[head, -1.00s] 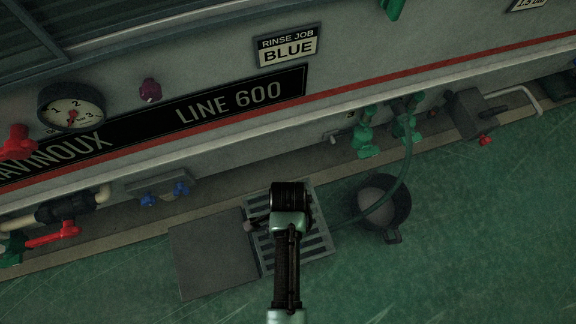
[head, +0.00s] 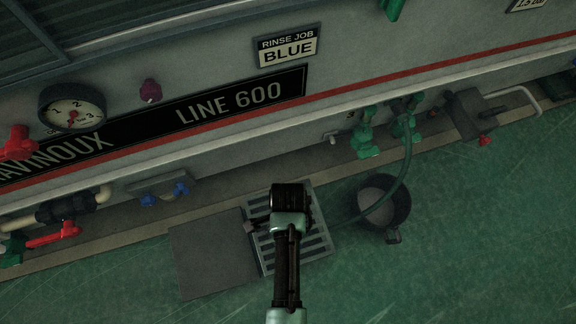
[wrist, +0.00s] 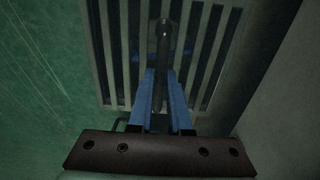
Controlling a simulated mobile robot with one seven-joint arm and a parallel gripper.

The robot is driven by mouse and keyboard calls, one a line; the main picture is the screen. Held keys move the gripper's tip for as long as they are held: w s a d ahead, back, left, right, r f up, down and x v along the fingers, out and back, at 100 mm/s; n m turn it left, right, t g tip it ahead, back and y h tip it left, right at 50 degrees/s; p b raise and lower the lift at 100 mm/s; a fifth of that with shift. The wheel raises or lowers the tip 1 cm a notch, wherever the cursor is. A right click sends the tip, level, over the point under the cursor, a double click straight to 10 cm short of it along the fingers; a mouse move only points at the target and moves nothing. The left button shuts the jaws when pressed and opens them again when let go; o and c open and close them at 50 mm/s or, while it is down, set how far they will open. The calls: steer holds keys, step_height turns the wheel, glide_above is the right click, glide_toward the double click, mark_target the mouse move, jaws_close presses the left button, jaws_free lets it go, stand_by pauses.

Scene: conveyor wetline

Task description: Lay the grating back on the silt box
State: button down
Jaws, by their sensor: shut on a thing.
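The grating (head: 318,240) is a grey slotted square beside the line's foot in the head view. It fills much of the wrist view (wrist: 115,50), with dark gaps between its bars. My gripper is over it; its blue fingers (wrist: 160,88) are closed on a dark bar (wrist: 163,52) with a rounded end. I cannot tell whether this bar is part of the grating. My arm hides the grating's middle in the head view. No separate silt box opening shows, and I cannot tell whether the grating is raised or seated.
A flat dark plate (head: 208,258) lies just left of the grating. A black bucket (head: 400,208) stands close on its right, with a green hose (head: 404,170) passing by. The machine wall with valves is behind. Green floor is clear in front and to the right.

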steer(key=shift+f+b, duration=0.5)
steer(key=shift+f, duration=0.35)
steer(key=c, duration=0.8)
jaws_free()
steer(key=shift+o, duration=0.2)
step_height(320, 180, up, 13)
steer(key=p, duration=0.8)
steer(key=shift+p, duration=0.3)
